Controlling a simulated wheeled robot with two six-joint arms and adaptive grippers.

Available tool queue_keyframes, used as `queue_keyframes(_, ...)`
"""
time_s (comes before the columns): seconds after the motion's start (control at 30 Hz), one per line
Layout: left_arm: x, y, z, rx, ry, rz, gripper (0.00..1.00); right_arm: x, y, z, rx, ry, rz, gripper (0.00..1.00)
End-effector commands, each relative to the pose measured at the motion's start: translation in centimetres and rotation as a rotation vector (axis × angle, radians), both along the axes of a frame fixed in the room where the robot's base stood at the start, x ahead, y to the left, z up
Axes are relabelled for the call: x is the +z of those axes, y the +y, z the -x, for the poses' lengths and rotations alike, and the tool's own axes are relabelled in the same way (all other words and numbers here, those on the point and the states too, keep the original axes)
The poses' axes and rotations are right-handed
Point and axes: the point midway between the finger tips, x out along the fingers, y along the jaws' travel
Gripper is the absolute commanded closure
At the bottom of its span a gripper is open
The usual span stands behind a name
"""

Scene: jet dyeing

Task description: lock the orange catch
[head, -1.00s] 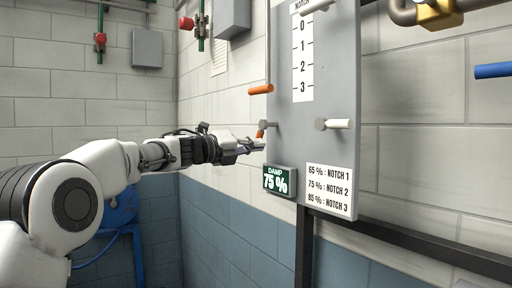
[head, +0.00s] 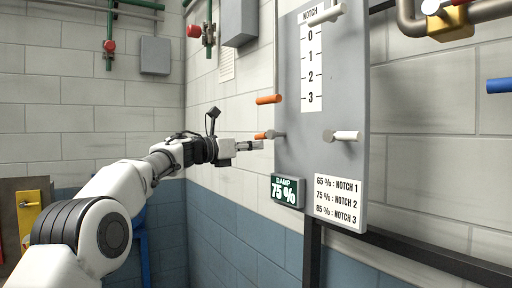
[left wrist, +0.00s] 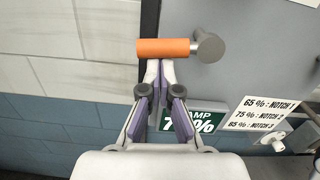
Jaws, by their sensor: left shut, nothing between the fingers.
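The orange catch (head: 262,136) is a short orange bar on a grey pivot, sticking out leftward at the left edge of the grey board (head: 330,100). It lies level in the left wrist view (left wrist: 163,48), with its pivot at the right. My left gripper (head: 258,145) is shut and empty just below the bar. In the left wrist view its fingertips (left wrist: 160,66) meet right under the bar; whether they touch it I cannot tell. My right gripper is in neither view.
A white-handled peg (head: 345,135) sits to the right, another white peg (head: 326,14) at the top. A green display (head: 287,191) reads DAMP 75 %. A notch label (head: 338,198) is beside it.

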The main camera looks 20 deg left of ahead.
Motion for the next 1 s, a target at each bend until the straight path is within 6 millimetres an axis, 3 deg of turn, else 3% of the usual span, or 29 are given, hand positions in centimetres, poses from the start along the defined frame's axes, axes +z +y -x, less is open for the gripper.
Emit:
queue_keyframes(0.83,0.8,0.3,-0.2,0.000,-0.002,0.002,1.00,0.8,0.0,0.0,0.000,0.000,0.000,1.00)
queue_keyframes(1.0,-0.7,-0.1,-0.3,-0.001,0.000,0.001,1.00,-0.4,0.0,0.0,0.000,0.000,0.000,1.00)
